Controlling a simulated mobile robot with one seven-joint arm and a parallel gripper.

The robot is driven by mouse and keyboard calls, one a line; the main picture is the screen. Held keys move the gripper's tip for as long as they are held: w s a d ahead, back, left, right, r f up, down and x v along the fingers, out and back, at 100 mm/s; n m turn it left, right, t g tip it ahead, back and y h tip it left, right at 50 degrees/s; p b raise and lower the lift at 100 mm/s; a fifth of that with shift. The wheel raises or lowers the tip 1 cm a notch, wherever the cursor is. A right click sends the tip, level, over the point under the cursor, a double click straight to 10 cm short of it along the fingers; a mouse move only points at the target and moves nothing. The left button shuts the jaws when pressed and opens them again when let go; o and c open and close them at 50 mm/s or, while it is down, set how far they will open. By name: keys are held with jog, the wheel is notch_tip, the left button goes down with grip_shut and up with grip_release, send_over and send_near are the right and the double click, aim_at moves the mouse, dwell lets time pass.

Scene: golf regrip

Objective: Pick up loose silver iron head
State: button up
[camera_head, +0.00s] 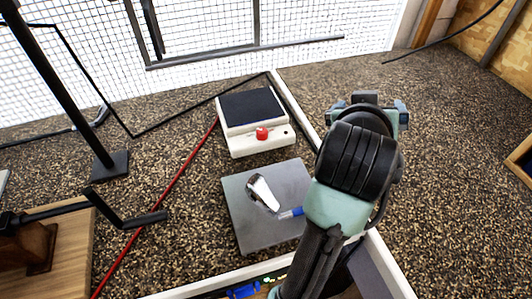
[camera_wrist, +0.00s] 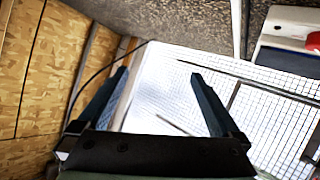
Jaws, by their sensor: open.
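The loose silver iron head (camera_head: 262,192) lies on a flat grey plate (camera_head: 239,228) near the middle of the head view. A short blue piece (camera_head: 290,212) is at its lower right end, close to my arm in the picture. My gripper (camera_head: 367,100) is up and to the right of the iron head, beyond my dark wrist, and apart from it. In the wrist view my gripper (camera_wrist: 158,74) is open, with two dark fingers spread wide and nothing between them. The iron head does not show in the wrist view.
A white device (camera_head: 260,142) with a dark top and red knob stands behind the plate; it also shows in the wrist view (camera_wrist: 290,27). A white-edged frame borders the plate's right side. A black stand (camera_head: 112,165) and wooden bench (camera_head: 60,262) are left. Netting hangs behind.

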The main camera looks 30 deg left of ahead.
jog(key=s+a+n+g+p, duration=0.2)
jog(key=s+a+g+p, duration=0.3)
jog(key=p, duration=0.8)
jog(key=n+g+h+p, duration=0.2)
jog(key=n+g+p, duration=0.1)
jog(key=g+p, duration=0.6)
send_over(294, 213)
jog(key=shift+t, duration=0.5)
jog(key=f, duration=0.6)
jog(key=shift+s+a+p, duration=0.15)
jog(key=shift+a+p, duration=0.25)
jog(key=shift+d+f+p, duration=0.2)
jog(key=shift+f+p, duration=0.25)
jog(key=shift+f, duration=1.1)
jog(key=shift+d+f+p, duration=0.2)
jog(key=shift+f+p, duration=0.25)
jog(key=shift+f, duration=1.05)
jog(key=c, duration=1.3)
jog(key=shift+r, duration=0.1)
jog(key=shift+c, duration=1.3)
jog(key=shift+r, duration=0.1)
